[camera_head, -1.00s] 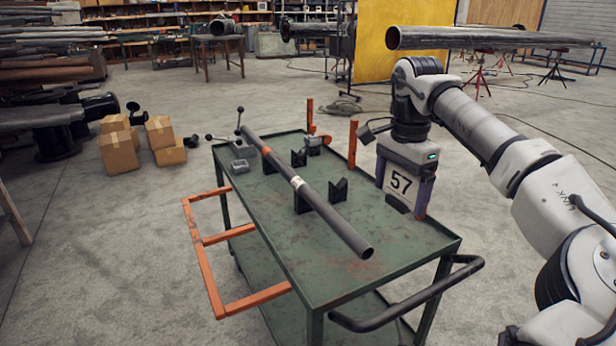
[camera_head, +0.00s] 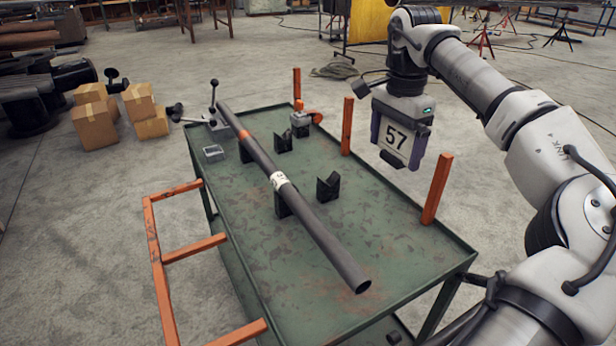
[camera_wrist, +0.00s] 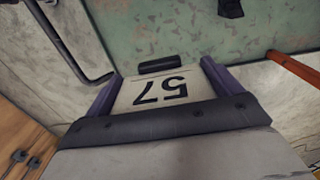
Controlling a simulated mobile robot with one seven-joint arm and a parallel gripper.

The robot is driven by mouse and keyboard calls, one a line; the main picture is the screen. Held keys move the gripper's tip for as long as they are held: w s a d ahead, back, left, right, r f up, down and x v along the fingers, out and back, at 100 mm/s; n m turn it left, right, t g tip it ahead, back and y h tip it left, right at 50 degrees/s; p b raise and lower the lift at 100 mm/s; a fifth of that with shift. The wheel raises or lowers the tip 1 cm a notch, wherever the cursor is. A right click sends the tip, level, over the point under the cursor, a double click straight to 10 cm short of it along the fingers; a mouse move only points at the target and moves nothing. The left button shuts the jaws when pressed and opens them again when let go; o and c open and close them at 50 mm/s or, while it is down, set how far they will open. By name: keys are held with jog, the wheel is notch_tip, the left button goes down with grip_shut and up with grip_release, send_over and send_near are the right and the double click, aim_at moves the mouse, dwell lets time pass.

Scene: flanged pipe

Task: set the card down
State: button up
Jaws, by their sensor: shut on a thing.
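The white card (camera_head: 396,137) bears a black "57" and stands upright between the purple fingers of my gripper (camera_head: 394,152). My gripper is shut on it. A small black piece (camera_head: 392,160) shows at the card's lower edge. In the wrist view the card (camera_wrist: 155,92) is upside down between both fingers, with the black piece (camera_wrist: 160,65) beyond it. The card is by the right long edge of the green cart (camera_head: 330,235), between two orange posts. I cannot tell its height above the top.
A long dark pipe (camera_head: 315,232) lies along the cart on black V-blocks (camera_head: 328,187). Orange posts (camera_head: 436,188) (camera_head: 347,125) rise at the right edge. A lever clamp (camera_head: 215,122) stands at the far left corner.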

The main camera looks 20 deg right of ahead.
notch_tip(320, 180, down, 20)
jog(key=shift+r+b, duration=0.1)
jog(key=shift+b, duration=0.2)
dwell(0.3)
jog(key=shift+f, duration=0.2)
jog(key=o, duration=0.7)
notch_tip(320, 180, up, 12)
jog(key=shift+r, duration=0.2)
